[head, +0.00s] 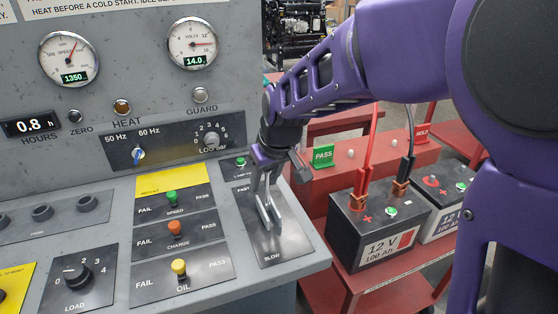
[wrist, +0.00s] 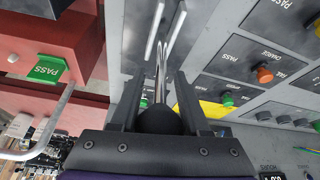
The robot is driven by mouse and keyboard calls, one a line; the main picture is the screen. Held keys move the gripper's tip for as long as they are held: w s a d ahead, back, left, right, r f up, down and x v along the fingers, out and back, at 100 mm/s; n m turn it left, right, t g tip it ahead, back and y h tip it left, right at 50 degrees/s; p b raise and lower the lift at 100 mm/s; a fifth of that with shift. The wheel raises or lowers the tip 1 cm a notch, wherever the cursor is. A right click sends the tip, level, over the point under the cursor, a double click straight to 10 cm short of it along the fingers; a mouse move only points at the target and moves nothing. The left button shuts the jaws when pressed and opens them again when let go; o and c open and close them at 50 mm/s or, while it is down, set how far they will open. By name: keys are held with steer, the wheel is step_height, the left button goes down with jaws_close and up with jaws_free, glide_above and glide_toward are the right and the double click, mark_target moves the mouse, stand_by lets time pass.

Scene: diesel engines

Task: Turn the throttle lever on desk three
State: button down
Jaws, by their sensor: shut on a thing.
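The throttle lever (head: 267,183) rises from a dark plate (head: 279,243) on the right side of the sloped desk. The plate is marked FAST at the far end and SLOW at the near end, with two metal rails (head: 269,213) along it. My gripper (head: 267,160) is over the far part of the plate, shut on the lever's top. In the wrist view, the black fingers of my gripper (wrist: 159,98) stand on both sides of the dark round lever knob (wrist: 159,121). The lever's thin shaft runs away from it towards the rails.
Left of the plate are FAIL/PASS strips with green (head: 171,197), orange (head: 175,228) and yellow (head: 179,266) knobs. The upright gauge panel (head: 130,90) stands behind. To the right, a red cart (head: 330,285) carries 12 V batteries (head: 378,225). My arm passes above them.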

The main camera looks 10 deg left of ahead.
stand_by(0.3)
steer(key=p, duration=0.2)
steer(key=w+a+g+h+p, duration=0.1)
steer(key=p, duration=0.2)
steer(key=shift+w+f+g, duration=0.15)
steer(key=shift+w+g, duration=0.05)
steer(key=shift+g, duration=0.1)
steer(key=shift+c, duration=2.2)
jaws_free()
steer(key=shift+d, duration=0.1)
steer(key=p+v, duration=0.1)
steer(key=v, duration=1.6)
steer(key=shift+r, duration=0.2)
